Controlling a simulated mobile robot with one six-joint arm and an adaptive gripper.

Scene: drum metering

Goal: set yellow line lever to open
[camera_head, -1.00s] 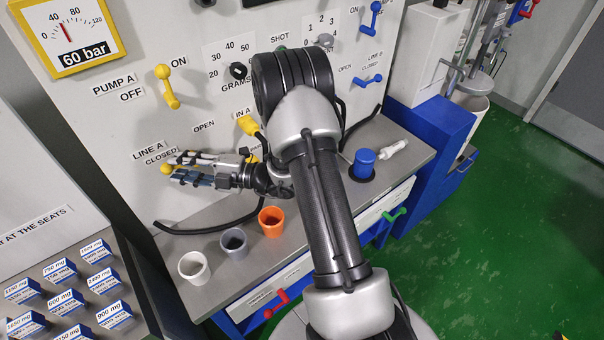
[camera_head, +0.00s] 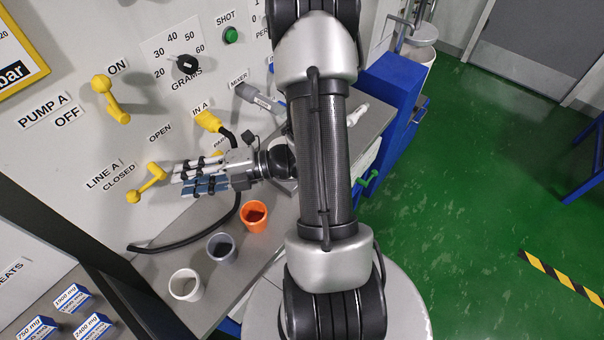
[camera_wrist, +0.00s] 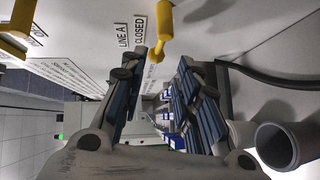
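The yellow line A lever (camera_head: 147,182) is on the white panel, left of my gripper. Its arm slants down-left, its ball end by the CLOSED label (camera_head: 119,175); the OPEN label (camera_head: 160,132) is above. My gripper (camera_head: 180,178) points left at the lever, fingertips close to its upper right end. In the wrist view the lever (camera_wrist: 165,25) hangs just beyond the fingertips, its ball end seen near the gap between them. The fingers (camera_wrist: 170,58) are apart with nothing held. I cannot tell whether a fingertip touches the lever.
The yellow pump A lever (camera_head: 109,99) is above on the panel. A yellow plug (camera_head: 208,121) with a black hose (camera_head: 190,239) is close above my gripper. White (camera_head: 186,285), grey (camera_head: 220,247) and orange (camera_head: 254,216) cups stand on the bench below.

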